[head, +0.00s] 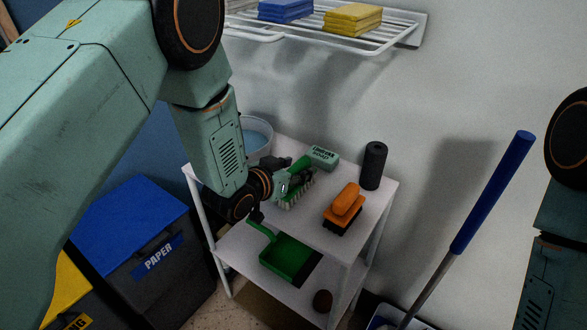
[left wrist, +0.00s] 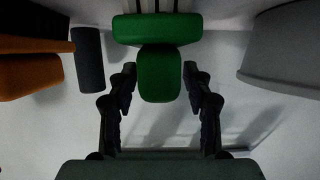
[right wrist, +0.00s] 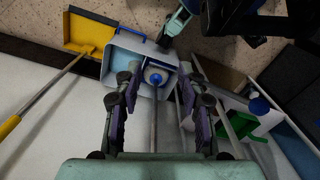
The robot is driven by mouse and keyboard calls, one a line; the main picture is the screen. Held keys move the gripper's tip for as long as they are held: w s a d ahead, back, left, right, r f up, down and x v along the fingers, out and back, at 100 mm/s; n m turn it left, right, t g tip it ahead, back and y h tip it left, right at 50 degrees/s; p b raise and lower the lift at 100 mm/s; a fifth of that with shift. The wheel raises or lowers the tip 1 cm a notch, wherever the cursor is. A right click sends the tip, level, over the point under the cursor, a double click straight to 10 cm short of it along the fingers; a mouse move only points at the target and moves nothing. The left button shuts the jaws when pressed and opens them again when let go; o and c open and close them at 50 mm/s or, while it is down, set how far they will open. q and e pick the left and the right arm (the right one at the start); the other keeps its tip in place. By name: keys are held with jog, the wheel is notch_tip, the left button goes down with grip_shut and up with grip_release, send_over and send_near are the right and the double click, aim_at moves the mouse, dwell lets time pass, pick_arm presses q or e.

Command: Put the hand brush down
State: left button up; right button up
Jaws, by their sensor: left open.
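The green hand brush (head: 299,190) with pale bristles rests on the top of the white shelf cart (head: 306,226). My left gripper (head: 285,186) is at the brush and partly covers it. In the left wrist view, the brush's green handle (left wrist: 159,78) lies between the parted fingers of my left gripper (left wrist: 160,82), with a gap on each side. The wider brush head is beyond it, with its bristles at the top edge. My right gripper (right wrist: 160,82) is open and empty in the right wrist view; it is out of the head view.
A soap box (head: 323,157), an orange brush (head: 346,201), a black cylinder (head: 373,166) and a bucket (head: 258,134) stand around the brush. A green dustpan (head: 289,258) is on the lower shelf. A blue-handled pole (head: 492,192) leans at the right. A wire rack (head: 377,38) hangs above.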

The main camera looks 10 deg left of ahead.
pick_arm(q)
jog(key=p+v, duration=0.1)
jog(key=v, duration=1.1)
jog(key=s+a+f+n+g+y, duration=0.25)
jog(key=s+f+g, duration=0.25)
jog(key=s+f, duration=0.7)
jog(key=s+a+f+n+g+y, duration=0.1)
jog(key=s+a+f+g, duration=0.1)
jog(key=s, duration=0.8)
jog(key=s+a+f+n+g+y, duration=0.1)
jog(key=s+f+g, duration=0.4)
jog(key=s, duration=0.5)
jog(key=shift+a+f, duration=0.4)
jog(key=shift+f, duration=0.5)
jog(key=shift+y, duration=0.25)
notch_tip(320, 180, down, 3)
jog(key=shift+r+b, duration=0.25)
jog(key=shift+b, duration=0.95)
jog(key=shift+c, duration=0.6)
jog(key=shift+f, duration=0.2)
jog(key=shift+c, duration=0.7)
jog(key=shift+r, duration=0.15)
